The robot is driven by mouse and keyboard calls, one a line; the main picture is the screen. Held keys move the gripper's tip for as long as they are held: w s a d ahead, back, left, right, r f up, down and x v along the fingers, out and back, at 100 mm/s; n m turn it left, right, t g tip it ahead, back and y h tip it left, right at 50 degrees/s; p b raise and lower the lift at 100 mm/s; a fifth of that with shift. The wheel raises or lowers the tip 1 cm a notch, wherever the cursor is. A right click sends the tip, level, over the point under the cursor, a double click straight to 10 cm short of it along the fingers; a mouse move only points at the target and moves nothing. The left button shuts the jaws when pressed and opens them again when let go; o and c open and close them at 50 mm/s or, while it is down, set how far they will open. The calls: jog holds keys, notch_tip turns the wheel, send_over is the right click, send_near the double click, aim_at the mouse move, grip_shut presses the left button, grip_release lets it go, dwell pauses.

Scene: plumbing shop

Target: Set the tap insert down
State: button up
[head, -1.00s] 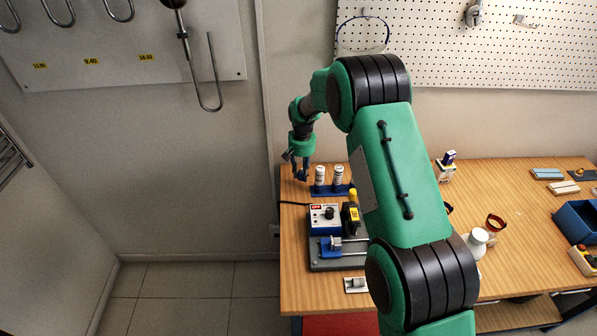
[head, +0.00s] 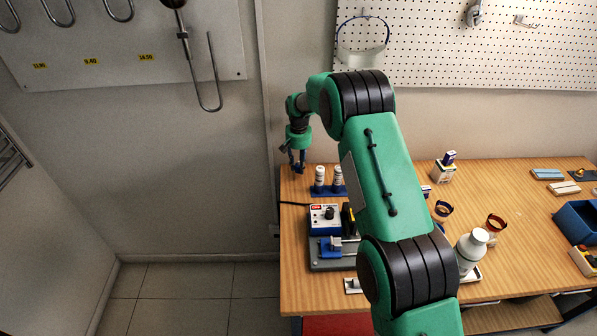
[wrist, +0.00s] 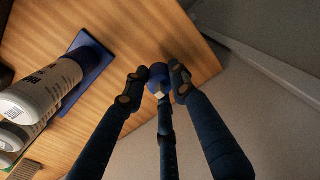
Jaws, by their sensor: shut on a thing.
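My gripper (wrist: 158,78) is shut on the tap insert (wrist: 158,72), a small blue piece with a pale square end, in the wrist view. The dark fingers close on it from both sides, hiding part of it. Behind it in that view is the wooden table top near its corner. The gap below it cannot be told. In the head view my gripper (head: 297,168) points down at the table's back left corner, left of two white bottles. The insert is too small to make out there.
The white bottles (head: 320,175) stand on a blue base (head: 322,191); a bottle also shows in the wrist view (wrist: 40,95). A control box (head: 324,216) sits in front of them. The table's left edge is close to my gripper, with floor beyond.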

jog(key=shift+f, duration=1.5)
jog(key=shift+f, duration=0.2)
jog(key=o, duration=1.1)
jog(key=shift+o, duration=0.2)
jog(key=shift+r, duration=0.1)
notch_tip(320, 180, up, 12)
jog(key=shift+f+p, duration=0.1)
jog(key=shift+p, duration=0.3)
jog(key=shift+r, duration=0.2)
